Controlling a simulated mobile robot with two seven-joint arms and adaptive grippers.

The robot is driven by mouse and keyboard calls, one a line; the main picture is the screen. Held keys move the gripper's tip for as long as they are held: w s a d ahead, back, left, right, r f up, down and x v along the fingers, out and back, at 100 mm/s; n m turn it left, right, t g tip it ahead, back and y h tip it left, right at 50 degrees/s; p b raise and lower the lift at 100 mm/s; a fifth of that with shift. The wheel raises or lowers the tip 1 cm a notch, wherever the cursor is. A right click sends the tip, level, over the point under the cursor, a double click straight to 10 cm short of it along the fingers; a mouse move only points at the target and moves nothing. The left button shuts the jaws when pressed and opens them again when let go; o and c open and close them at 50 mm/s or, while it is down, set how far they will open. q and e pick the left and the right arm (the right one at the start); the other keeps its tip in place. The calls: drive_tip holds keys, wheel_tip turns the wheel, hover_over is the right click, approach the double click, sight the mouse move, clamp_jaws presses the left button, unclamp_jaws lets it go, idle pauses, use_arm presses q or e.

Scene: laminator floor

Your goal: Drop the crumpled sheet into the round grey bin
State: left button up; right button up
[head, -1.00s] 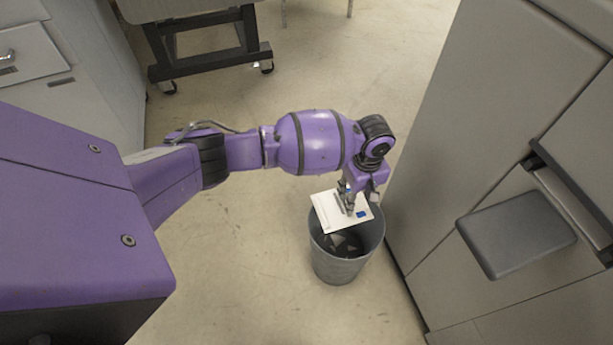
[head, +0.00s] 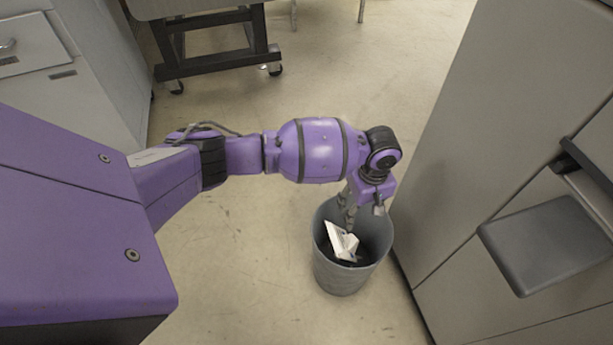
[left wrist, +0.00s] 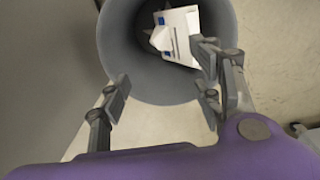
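The white crumpled sheet (head: 341,241) is inside the round grey bin (head: 340,279), tilted below the rim. In the left wrist view the sheet (left wrist: 179,36) shows blue marks and lies within the bin (left wrist: 150,83), apart from my fingers. My left gripper (head: 350,214) is over the bin's far side, pointing down. In the left wrist view its fingers (left wrist: 163,92) are spread wide with nothing between them. My right gripper is in neither view.
A grey cabinet with a protruding tray (head: 548,246) stands right of the bin. A wheeled stand (head: 216,62) is at the back left, near a drawer cabinet (head: 95,75). Open floor (head: 240,260) lies left of the bin.

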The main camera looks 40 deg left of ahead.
use_arm(q)
wheel_tip(320, 180, up, 12)
drive_tip(key=shift+r, duration=0.15)
idle(0.6)
drive_tip(key=shift+w, duration=0.1)
